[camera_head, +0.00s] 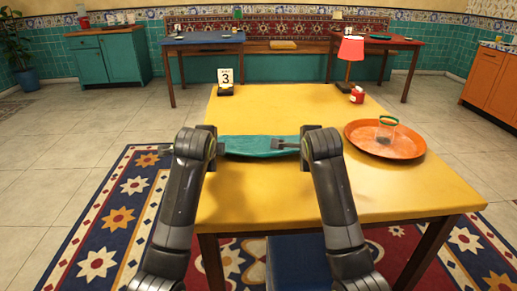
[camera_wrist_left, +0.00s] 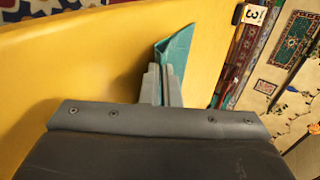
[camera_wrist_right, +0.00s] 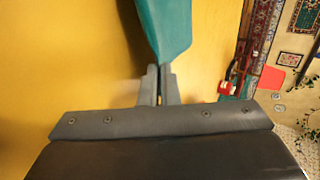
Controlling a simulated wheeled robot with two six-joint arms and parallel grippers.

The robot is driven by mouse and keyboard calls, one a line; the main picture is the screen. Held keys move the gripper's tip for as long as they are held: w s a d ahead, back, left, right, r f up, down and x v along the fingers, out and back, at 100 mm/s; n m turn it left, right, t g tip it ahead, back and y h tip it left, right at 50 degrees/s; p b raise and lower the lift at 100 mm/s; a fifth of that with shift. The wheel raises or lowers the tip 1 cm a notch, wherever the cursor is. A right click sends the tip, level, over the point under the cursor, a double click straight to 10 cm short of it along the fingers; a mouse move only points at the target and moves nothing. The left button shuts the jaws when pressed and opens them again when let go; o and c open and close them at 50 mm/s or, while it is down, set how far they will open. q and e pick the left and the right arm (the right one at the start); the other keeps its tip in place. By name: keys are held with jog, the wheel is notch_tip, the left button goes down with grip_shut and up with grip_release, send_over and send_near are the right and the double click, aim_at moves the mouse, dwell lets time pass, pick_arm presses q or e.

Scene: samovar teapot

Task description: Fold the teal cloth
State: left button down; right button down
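The teal cloth (camera_head: 250,146) is stretched between my two grippers over the near middle of the yellow table. Its left end shows in the left wrist view (camera_wrist_left: 177,50) as a narrow folded piece. My left gripper (camera_wrist_left: 163,80) is shut on that end; in the head view my left arm hides most of it. My right gripper (camera_head: 283,143) is shut on the cloth's right end, which narrows to a point between the fingertips in the right wrist view (camera_wrist_right: 158,72). Whether the middle of the cloth touches the table is hard to tell.
The table's middle is clear.

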pick_arm(q)
jog(key=c, duration=1.3)
grip_release()
pick_arm(e)
jog(key=c, duration=1.3)
grip_release()
pick_arm(q)
jog(key=shift+r, duration=0.2)
pick_arm(e)
jog(key=shift+r, duration=0.2)
pick_arm(q)
jog(key=s+r, duration=0.4)
jog(key=r, duration=0.1)
jog(key=s+r, duration=0.2)
jog(key=r, duration=0.1)
jog(key=shift+r, duration=0.25)
pick_arm(e)
jog(key=s+r, duration=0.4)
jog(key=r, duration=0.1)
jog(key=s+r, duration=0.2)
jog(key=r, duration=0.1)
jog(key=shift+r, duration=0.25)
